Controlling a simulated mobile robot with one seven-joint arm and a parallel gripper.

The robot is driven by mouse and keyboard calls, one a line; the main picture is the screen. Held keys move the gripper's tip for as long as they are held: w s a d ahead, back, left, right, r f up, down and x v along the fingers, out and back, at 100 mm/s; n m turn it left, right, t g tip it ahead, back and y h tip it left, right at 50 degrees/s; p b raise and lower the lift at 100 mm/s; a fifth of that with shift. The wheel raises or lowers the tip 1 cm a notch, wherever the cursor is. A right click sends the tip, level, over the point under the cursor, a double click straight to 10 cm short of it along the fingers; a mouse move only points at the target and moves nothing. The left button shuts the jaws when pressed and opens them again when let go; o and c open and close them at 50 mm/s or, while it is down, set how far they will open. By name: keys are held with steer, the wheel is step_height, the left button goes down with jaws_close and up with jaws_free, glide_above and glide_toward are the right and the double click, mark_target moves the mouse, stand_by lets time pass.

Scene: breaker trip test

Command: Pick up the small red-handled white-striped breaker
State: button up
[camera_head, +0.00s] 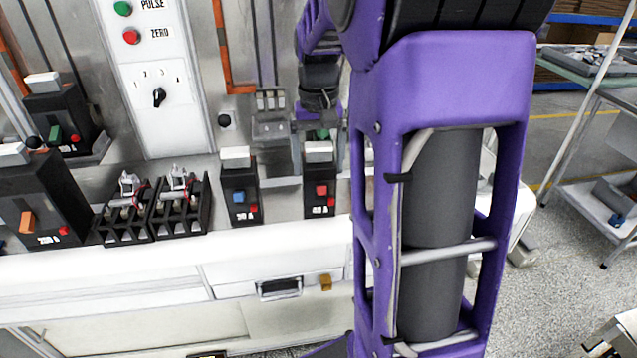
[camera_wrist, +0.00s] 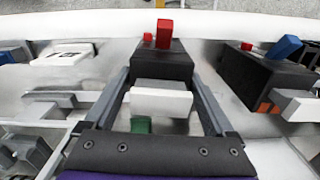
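The small red-handled breaker (camera_head: 320,192) is a black block with a white top and a red handle, upright on the bench in the head view. In the wrist view the same breaker (camera_wrist: 162,66) lies between the two fingers of my gripper (camera_wrist: 160,78), its white top facing the camera. The fingers are apart, one along each side of it. Whether they touch it is unclear. In the head view my gripper (camera_head: 320,112) is above and behind the breaker, and its fingertips are hard to make out.
A similar blue-handled breaker (camera_head: 240,194) stands just left; it also shows in the wrist view (camera_wrist: 268,72). Two black open holders (camera_head: 180,218) and a larger orange-handled breaker (camera_head: 38,205) are further left. A green part (camera_wrist: 141,125) sits close by. The panel (camera_head: 160,90) rises behind.

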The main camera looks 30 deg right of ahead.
jaws_close()
steer(key=shift+r, duration=0.1)
step_height(320, 180, up, 10)
steer(key=shift+p, duration=0.7)
stand_by(0.5)
